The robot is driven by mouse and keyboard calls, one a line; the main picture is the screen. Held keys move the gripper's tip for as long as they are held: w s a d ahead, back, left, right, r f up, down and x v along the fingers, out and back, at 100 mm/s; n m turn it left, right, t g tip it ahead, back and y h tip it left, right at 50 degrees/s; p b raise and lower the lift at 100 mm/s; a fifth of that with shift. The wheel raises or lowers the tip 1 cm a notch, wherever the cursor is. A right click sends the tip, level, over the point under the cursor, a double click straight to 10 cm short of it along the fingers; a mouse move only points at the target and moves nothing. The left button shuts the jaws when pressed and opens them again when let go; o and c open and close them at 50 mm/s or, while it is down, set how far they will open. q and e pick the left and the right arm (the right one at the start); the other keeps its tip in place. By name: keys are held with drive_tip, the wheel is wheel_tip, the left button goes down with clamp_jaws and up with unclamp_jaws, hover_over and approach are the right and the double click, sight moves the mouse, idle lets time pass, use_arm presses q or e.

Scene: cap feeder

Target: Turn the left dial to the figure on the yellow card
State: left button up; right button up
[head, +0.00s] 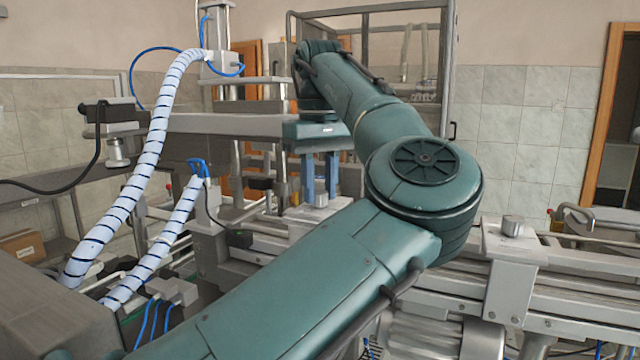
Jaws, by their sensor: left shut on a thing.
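My left gripper (320,187) points down with its two blue fingers on either side of the left dial (321,200), a small grey metal knob on the machine rail. It is shut on this dial. The dial's plate and any figures around it are largely hidden behind my left arm. A second, similar grey dial (513,226) stands on a pale metal block further right, with no gripper at it. I see no yellow card in this view. My right gripper is not in view.
My left arm crosses the middle of the view and covers much of the machine. Striped white hoses (133,192) rise on the left. A glazed metal frame (447,85) stands behind the arm. A metal rail (582,277) runs to the right.

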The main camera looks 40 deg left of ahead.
sight(320, 192)
use_arm(q)
drive_tip(key=m, duration=0.4)
drive_tip(key=shift+m, duration=2.2)
drive_tip(key=o, duration=1)
wheel_tip(320, 192, up, 13)
drive_tip(key=shift+r, duration=0.1)
